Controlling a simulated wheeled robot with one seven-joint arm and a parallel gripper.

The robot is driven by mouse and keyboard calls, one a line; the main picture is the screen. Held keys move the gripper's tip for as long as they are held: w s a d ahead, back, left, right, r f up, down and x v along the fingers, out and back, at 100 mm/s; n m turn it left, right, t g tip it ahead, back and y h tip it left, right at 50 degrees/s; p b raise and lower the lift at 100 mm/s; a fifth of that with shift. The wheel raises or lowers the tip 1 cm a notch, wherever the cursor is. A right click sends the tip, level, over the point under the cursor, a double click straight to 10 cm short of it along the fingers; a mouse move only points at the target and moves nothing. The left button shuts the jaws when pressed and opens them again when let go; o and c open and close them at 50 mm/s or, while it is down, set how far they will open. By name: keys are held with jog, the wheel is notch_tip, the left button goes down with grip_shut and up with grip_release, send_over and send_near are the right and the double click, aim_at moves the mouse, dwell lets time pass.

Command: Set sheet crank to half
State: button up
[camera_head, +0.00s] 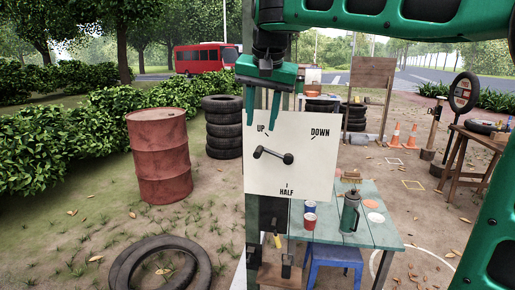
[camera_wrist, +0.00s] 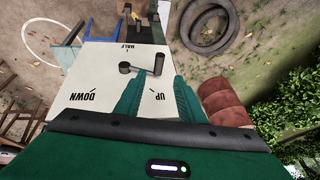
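The pale square panel (camera_head: 315,180) carries the labels UP at top left, DOWN at top right and HALF at bottom centre. The dark sheet crank (camera_head: 274,155) has its hub near the panel's middle and its arm points left, with the handle knob (camera_head: 258,152) at the end, a little below the UP mark. In the wrist view the panel (camera_wrist: 105,85) is upside down and the handle post (camera_wrist: 158,65) stands right of the hub. My green gripper (camera_head: 262,120) is open and empty, above the knob. In the wrist view its fingers (camera_wrist: 158,79) are spread, with the handle just beyond the tips.
A teal table (camera_head: 335,225) with cups and a green flask (camera_head: 349,211) stands behind the panel at lower right, with a blue stool (camera_head: 333,254) below. A rusty barrel (camera_head: 160,155) and stacked tyres (camera_head: 224,128) stand left. Loose tyres (camera_head: 160,265) lie on the ground.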

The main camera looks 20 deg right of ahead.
aim_at(258, 149)
jog(key=x, duration=1)
jog(key=shift+d+f, duration=0.1)
grip_shut()
